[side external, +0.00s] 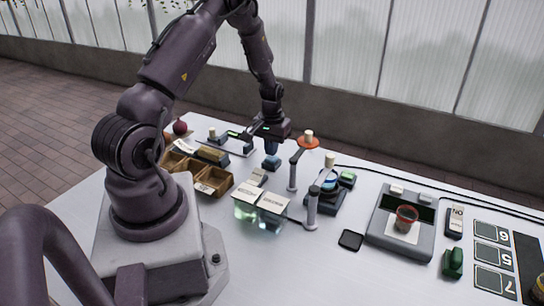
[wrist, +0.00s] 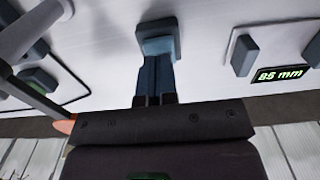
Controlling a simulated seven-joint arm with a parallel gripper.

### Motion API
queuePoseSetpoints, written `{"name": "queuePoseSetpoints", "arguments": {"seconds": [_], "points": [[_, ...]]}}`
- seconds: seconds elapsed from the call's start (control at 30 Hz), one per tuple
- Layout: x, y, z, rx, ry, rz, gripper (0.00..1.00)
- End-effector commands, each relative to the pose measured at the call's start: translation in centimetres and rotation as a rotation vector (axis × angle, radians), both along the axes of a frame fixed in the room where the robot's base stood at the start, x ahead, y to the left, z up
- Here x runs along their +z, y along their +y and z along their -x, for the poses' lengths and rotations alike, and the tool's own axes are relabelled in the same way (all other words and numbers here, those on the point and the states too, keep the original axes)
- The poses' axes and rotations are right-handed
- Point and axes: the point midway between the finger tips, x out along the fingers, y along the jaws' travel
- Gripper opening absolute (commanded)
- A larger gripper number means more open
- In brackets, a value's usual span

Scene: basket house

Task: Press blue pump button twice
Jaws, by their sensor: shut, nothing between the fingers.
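A small blue button (side external: 271,162) on a dark grey-blue base stands on the white table, directly below my gripper in the side view. The button's light blue top (wrist: 158,46) and base also show in the wrist view, right at the fingertips. My gripper (side external: 271,151) points straight down with its fingers together and nothing between them. In the wrist view its fingertips (wrist: 156,62) overlap the near edge of the button. I cannot tell whether they touch it or hover just above.
An orange-topped post (side external: 308,141) stands close to the right of my gripper. A device with a blue disc (side external: 329,184) is further right. Clear containers (side external: 259,212) and wooden boxes (side external: 210,181) are nearer. A display reading 85 mm (wrist: 280,74) lies beside the button.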

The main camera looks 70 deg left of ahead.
Motion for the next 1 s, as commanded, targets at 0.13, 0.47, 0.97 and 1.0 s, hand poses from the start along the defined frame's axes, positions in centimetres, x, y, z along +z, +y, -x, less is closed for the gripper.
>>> {"name": "queuePoseSetpoints", "arguments": {"seconds": [0.13, 0.47, 0.97, 1.0], "points": [[-0.5, 0.0, 0.0, 0.0, 0.0, 0.0, 0.0], [-1.5, 0.0, 0.0, 0.0, 0.001, 0.001, 0.0], [-1.0, 0.0, 0.0, 0.0, -0.001, -0.001, 0.0], [-0.8, 0.0, 0.0, 0.0, -0.001, -0.001, 0.0]]}}
